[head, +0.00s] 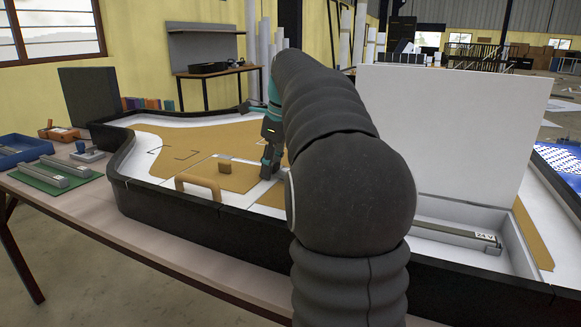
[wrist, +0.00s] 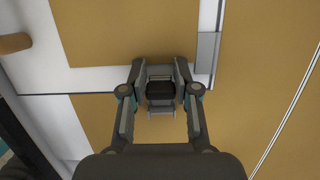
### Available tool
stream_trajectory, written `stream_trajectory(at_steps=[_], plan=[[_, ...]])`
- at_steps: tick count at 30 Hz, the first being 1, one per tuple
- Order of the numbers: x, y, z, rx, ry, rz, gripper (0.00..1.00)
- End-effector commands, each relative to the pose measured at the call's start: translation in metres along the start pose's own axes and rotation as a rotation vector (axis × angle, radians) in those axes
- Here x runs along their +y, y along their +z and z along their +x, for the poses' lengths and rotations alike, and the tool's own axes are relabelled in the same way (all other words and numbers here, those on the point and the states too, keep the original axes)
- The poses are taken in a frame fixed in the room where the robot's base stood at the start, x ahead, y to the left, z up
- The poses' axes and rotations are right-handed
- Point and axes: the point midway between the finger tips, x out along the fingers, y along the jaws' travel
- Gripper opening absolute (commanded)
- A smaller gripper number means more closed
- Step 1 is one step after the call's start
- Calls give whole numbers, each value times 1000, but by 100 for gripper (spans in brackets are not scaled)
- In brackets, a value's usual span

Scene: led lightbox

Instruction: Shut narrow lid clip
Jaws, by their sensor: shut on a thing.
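My gripper (head: 268,163) reaches down to the lightbox surface beside a tan panel (head: 222,178). In the wrist view my gripper (wrist: 161,73) has its two fingers on either side of a small dark and grey piece, which looks like the narrow lid clip (wrist: 160,91). The gripper is shut on it. The clip sits at the seam below the white-edged tan panel (wrist: 135,35). The fingers hide its sides, and I cannot tell whether it is fully closed. In the head view the clip cannot be made out.
A wooden handle (head: 198,186) stands to the left, near the black rim (head: 165,202). A grey strip (wrist: 206,56) lies right of my fingers. A large white lid (head: 455,125) stands open at the right, over a compartment with a 24 V bar (head: 455,232).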

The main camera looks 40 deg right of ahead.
Motion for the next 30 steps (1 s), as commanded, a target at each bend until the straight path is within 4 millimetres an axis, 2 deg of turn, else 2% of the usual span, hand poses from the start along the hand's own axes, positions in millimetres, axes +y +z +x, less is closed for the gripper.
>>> stream_trajectory(at_steps=[1, 2, 4, 5, 17, 30], plan=[[1, 0, 6, 4, 10, 0, 2], [1, 0, 6, 4, 11, 0, 35], [1, 0, 7, 4, 12, 0, 53], [1, 0, 7, 5, 12, 0, 56], [-1, -1, 2, 3, 6, 3, 56], [-1, -1, -25, 2, 3, 2, 56]])
